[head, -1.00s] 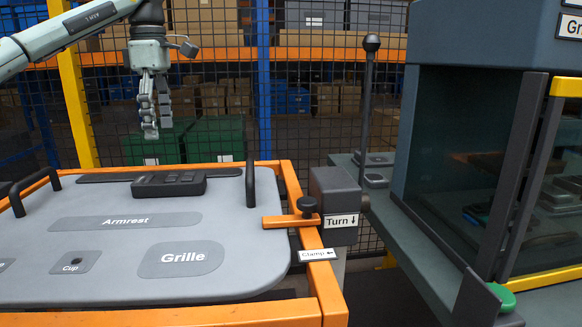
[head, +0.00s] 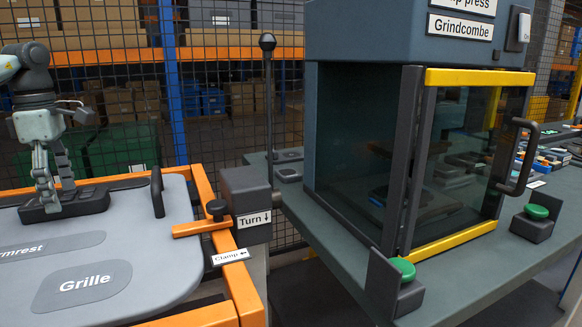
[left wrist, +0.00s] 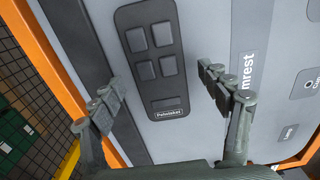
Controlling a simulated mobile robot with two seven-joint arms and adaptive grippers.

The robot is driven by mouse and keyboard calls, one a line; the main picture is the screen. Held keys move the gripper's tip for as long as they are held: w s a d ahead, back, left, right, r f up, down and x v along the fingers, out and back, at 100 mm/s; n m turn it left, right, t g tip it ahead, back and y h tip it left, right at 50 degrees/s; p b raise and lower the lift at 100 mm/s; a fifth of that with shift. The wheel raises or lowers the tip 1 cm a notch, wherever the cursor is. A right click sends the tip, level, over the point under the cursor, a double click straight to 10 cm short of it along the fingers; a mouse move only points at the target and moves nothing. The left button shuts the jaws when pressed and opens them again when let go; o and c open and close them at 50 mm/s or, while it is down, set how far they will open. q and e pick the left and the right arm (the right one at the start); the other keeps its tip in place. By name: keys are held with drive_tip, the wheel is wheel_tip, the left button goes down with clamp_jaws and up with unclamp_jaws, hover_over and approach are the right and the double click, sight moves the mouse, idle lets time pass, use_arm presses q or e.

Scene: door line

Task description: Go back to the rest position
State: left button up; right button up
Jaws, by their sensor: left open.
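My left gripper (head: 54,192) is at the left of the head view, fingers pointing down over the dark switch panel (head: 92,200) on the grey door panel (head: 150,240). In the left wrist view the left gripper (left wrist: 165,90) has its fingers spread wide with the switch panel (left wrist: 152,50) seen between them. Nothing is held. The switch panel has several square buttons and a small label. Whether the fingertips touch the panel cannot be told. My right gripper is not in view.
An orange frame (head: 245,290) surrounds the door panel, with an orange clamp (head: 200,228) and a dark box labelled Turn (head: 245,190) with a tall lever (head: 268,110). A glass-fronted press (head: 345,130) with a yellow-edged door stands on a bench to the right, with green buttons (head: 403,268) before it.

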use_arm(q)
drive_tip(key=shift+f, duration=0.1)
wheel_tip(320, 180, up, 12)
wheel_tip(320, 180, down, 13)
drive_tip(key=shift+r, duration=0.2)
drive_tip(key=shift+w+r, duration=0.1)
drive_tip(key=shift+r, duration=0.8)
drive_tip(key=shift+f+b, duration=0.2)
drive_tip(key=shift+b, duration=0.8)
wheel_tip(320, 180, up, 2)
drive_tip(key=shift+p, duration=0.9)
drive_tip(key=shift+r, duration=0.9)
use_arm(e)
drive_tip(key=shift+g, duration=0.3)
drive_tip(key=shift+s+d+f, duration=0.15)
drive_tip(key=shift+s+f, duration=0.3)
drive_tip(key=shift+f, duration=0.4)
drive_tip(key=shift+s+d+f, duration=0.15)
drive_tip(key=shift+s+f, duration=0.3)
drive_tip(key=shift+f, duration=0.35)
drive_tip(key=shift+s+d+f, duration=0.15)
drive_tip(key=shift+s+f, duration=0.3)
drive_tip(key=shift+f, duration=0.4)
